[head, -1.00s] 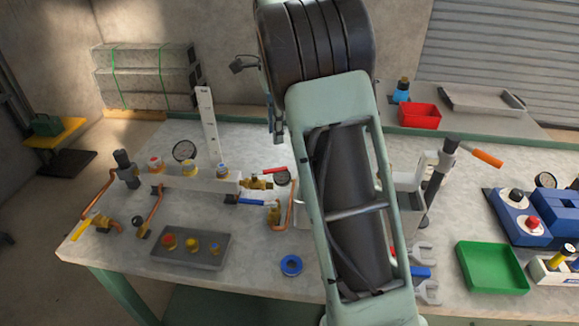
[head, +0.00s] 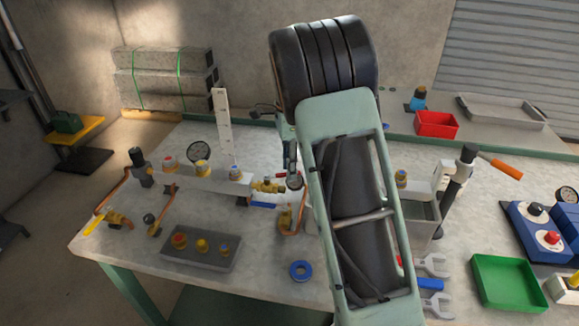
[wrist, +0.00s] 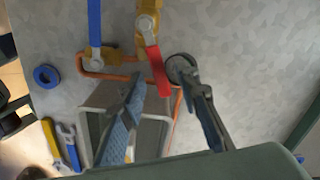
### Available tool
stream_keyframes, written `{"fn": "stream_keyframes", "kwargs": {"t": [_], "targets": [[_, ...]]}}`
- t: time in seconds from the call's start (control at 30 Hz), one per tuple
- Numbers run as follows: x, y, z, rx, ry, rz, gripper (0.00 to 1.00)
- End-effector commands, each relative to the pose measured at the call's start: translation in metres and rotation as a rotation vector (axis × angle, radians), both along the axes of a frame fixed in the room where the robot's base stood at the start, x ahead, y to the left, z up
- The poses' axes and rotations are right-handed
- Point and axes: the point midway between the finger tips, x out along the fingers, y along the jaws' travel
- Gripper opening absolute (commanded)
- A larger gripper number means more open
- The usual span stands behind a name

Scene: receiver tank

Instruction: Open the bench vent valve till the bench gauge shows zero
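Brass valves sit at the right end of the bench manifold. One has a red lever (wrist: 158,70), one a blue lever (wrist: 95,24); no label shows which is the vent valve. My gripper (wrist: 164,80) is open, its fingers apart on either side of the red lever's end in the wrist view. I cannot tell whether they touch it. A small round gauge (wrist: 181,68) is partly covered by the right finger. A larger gauge (head: 202,153) stands behind the manifold; its reading is too small to tell. In the head view my arm hides most of the gripper.
Copper pipes (head: 301,212) run beside the valves. A grey open bin (wrist: 152,135) lies below the gripper in the wrist view. A blue ring (head: 301,271), a tray of capped fittings (head: 200,256), wrenches (head: 434,266) and a green tray (head: 508,283) lie on the bench.

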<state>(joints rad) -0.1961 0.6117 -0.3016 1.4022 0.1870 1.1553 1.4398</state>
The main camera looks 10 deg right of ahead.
Motion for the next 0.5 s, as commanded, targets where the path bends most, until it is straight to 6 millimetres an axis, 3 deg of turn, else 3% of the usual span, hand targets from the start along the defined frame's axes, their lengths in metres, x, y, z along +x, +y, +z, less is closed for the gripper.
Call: {"fn": "stream_keyframes", "kwargs": {"t": [0.23, 0.5], "targets": [[0.0, 0.0001, -0.0006, 0.0, 0.0, 0.0, 0.29], [0.0, 0.0, -0.0003, 0.0, 0.0, 0.0, 0.0]]}}
